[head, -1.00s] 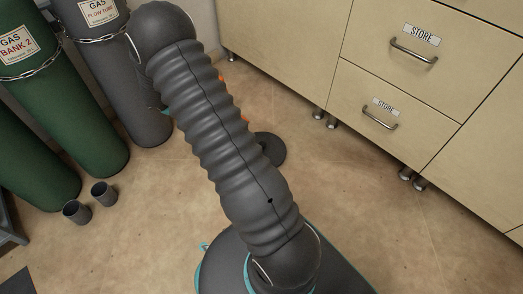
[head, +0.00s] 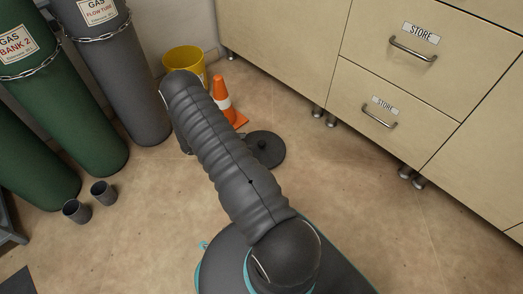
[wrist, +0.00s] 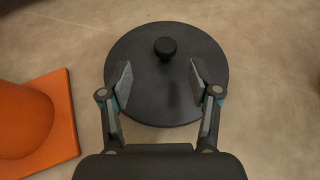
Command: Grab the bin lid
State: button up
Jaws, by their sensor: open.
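The bin lid is a dark grey round disc with a small round knob in its middle. It lies flat on the floor and shows in the head view (head: 270,153), partly hidden behind my arm. In the wrist view the lid (wrist: 168,100) is nearly whole, with its knob (wrist: 165,48) ahead of my fingertips. My gripper (wrist: 160,78) is open above the lid, one finger on each side of the knob's line. Nothing is between the fingers but the lid's surface below. How high they are above it I cannot tell. In the head view my arm hides my gripper.
An orange and white cone (head: 222,97) stands close to the lid; its orange base shows left in the wrist view (wrist: 62,110). A yellow bucket (head: 184,62) stands behind. Gas cylinders (head: 95,90) are at left, beige drawers (head: 385,85) at right. Floor in front of the drawers is clear.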

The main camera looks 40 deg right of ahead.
aim_at(260, 143)
jog(key=x, duration=0.3)
jog(key=shift+s+d+f, duration=0.1)
jog(key=shift+d+f, duration=0.05)
jog(key=shift+d, duration=0.05)
jog(key=x, duration=0.2)
jog(key=b+x, duration=0.1)
jog(key=x, duration=0.1)
jog(key=shift+s+f, duration=0.3)
jog(key=shift+s, duration=0.15)
jog(key=shift+d+f, duration=0.15)
jog(key=shift+d, duration=0.25)
jog(key=shift+c, duration=0.2)
grip_shut()
